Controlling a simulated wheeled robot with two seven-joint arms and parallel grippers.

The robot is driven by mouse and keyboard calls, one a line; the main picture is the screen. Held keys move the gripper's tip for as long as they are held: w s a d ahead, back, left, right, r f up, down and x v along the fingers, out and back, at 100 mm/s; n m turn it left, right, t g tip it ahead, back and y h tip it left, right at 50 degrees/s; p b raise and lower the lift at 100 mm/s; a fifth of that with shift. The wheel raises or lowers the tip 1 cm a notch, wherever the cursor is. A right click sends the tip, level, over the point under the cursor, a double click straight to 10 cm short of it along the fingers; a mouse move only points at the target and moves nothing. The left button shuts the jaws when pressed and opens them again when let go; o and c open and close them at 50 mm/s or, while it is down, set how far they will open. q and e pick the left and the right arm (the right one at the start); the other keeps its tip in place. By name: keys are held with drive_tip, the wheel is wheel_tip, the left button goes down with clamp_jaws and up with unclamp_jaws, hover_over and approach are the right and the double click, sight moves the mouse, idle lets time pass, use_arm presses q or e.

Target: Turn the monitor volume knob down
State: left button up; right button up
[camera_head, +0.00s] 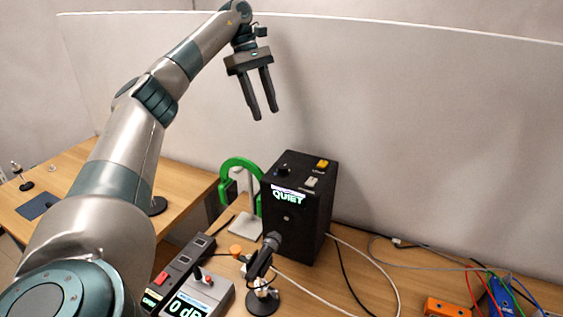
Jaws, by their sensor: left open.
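The monitor (297,222) is a black box with a lit "QUIET" label on its front, standing on the wooden table. On its top are a small dark round knob (283,171), a yellow piece (322,164) and a pale switch (310,182). Which way the knob is turned is too small to tell. My left gripper (264,113) is open and empty, its two dark fingers pointing down. It hangs above the monitor in the picture, in front of the pale wall panel, and touches nothing. My right gripper is out of view.
A microphone (263,256) stands before the monitor. Left of it are a grey meter reading "0 dB" (205,295) and a dark power strip (180,266). Green headphones (237,166) hang on a stand beside the monitor. Cables and an orange box (447,307) lie right.

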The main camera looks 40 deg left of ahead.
use_arm(q)
drive_tip(key=f, duration=0.2)
drive_tip(key=b, duration=0.2)
approach(282, 166)
drive_tip(key=x, duration=0.2)
drive_tip(key=shift+d+f, duration=0.1)
drive_tip(key=shift+f, duration=0.15)
drive_tip(key=p+x, duration=0.1)
drive_tip(key=x, duration=0.2)
drive_tip(key=shift+d+f, duration=0.2)
drive_tip(key=shift+f, duration=0.15)
drive_tip(key=shift+p+x, duration=0.45)
drive_tip(key=shift+x, duration=0.6)
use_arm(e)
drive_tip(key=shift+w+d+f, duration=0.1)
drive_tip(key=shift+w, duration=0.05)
use_arm(q)
drive_tip(key=c, duration=1)
